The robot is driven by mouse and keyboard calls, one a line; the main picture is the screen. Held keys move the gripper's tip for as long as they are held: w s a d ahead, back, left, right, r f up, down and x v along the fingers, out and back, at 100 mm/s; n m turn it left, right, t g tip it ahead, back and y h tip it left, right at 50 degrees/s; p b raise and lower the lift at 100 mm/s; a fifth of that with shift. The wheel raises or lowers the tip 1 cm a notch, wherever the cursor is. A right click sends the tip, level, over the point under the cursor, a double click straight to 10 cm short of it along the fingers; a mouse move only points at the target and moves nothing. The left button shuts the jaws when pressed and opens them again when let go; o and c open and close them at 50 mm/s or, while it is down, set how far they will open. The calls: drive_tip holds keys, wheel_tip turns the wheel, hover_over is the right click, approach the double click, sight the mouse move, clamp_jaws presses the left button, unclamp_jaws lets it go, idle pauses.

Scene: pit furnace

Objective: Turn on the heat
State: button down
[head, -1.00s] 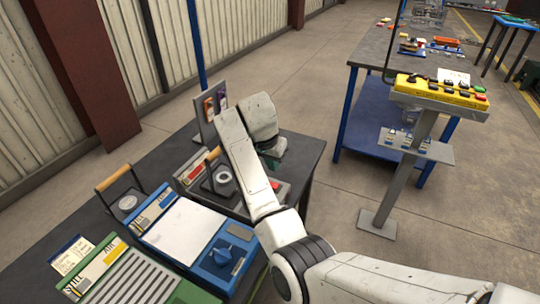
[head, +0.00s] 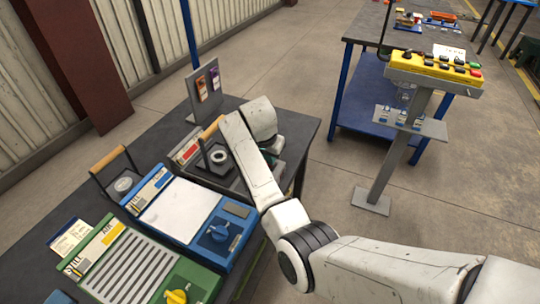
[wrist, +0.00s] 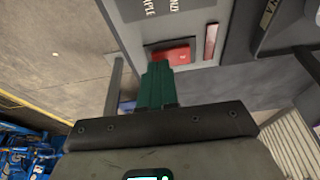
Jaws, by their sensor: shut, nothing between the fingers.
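A grey unit with a red-and-white label (head: 187,149) stands at the far end of the dark bench. In the wrist view its light grey panel (wrist: 203,77) carries a red rocker-like switch (wrist: 178,55) in a dark frame. My gripper (wrist: 157,68) has its green fingers shut, with nothing between them. The fingertips overlap the lower left of the red switch in this view; I cannot tell whether they touch it. In the head view my arm hides the switch and most of the gripper (head: 271,158).
A blue unit with a blue knob (head: 219,231) and a green unit with a yellow knob (head: 177,297) stand nearer on the bench. An upright plate with tags (head: 203,87) is behind. A yellow button box (head: 432,68) stands on a post to the right, with open floor between.

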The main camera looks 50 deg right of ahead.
drive_tip(key=shift+s+f, duration=0.1)
drive_tip(key=shift+f, duration=0.15)
drive_tip(key=shift+w+a+r, duration=0.15)
drive_tip(key=shift+w, duration=0.25)
drive_tip(key=shift+w+a+r, duration=0.1)
drive_tip(key=shift+w, duration=0.25)
drive_tip(key=shift+r+p, duration=0.4)
drive_tip(key=shift+r, duration=0.15)
drive_tip(key=r+p, duration=0.3)
drive_tip(key=shift+s+d+r, duration=0.15)
drive_tip(key=shift+s+r, duration=0.05)
drive_tip(key=s+v, duration=0.2)
drive_tip(key=v, duration=0.7)
drive_tip(key=shift+d, duration=0.15)
